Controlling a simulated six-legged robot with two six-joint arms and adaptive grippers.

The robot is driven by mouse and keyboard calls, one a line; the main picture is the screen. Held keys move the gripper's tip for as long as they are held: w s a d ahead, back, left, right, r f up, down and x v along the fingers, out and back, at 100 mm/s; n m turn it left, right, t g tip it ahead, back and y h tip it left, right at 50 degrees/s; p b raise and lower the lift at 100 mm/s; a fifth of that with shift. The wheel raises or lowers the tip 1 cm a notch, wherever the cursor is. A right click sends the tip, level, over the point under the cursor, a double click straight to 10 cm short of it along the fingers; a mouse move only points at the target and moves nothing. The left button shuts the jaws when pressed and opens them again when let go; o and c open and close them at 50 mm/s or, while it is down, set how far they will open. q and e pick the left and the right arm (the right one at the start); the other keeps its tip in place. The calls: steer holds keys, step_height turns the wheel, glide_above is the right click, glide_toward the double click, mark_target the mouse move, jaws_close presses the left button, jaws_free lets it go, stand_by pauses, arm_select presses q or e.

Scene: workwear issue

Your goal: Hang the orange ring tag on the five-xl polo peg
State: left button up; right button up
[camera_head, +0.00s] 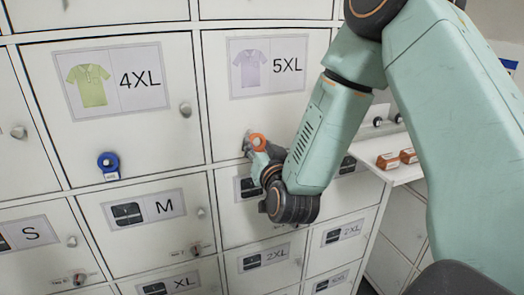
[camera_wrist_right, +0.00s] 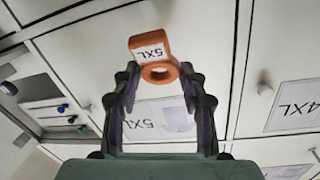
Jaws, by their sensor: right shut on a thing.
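The orange ring tag (camera_head: 258,141) is in front of the lower part of the 5XL polo door (camera_head: 290,115). In the wrist view the tag (camera_wrist_right: 155,62) shows a white label reading 5XL. My right gripper (camera_head: 256,152) is shut on the tag, which sits between its fingertips (camera_wrist_right: 157,78). The peg on the 5XL door is mostly hidden behind the tag and fingers; I cannot tell whether the ring is around it. The 5XL polo label (camera_head: 268,66) is above the tag. My left gripper is not in view.
A blue ring tag (camera_head: 108,162) hangs low on the neighbouring 4XL door (camera_head: 145,140). Other labelled doors with small knobs lie below. A white shelf (camera_head: 405,175) at the right holds orange items (camera_head: 388,160). My right arm crosses the right side.

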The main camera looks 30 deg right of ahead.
steer(key=shift+x, duration=0.85)
steer(key=shift+w+d+f+b, duration=0.1)
steer(key=shift+w+b, duration=0.2)
steer(key=shift+w, duration=0.4)
steer(key=shift+w+d+f, duration=0.15)
steer(key=shift+w+d, duration=0.05)
steer(key=shift+w, duration=0.2)
steer(key=shift+w, duration=0.1)
steer(key=o, duration=0.9)
steer(key=v, duration=1.2)
steer(key=shift+f, duration=0.1)
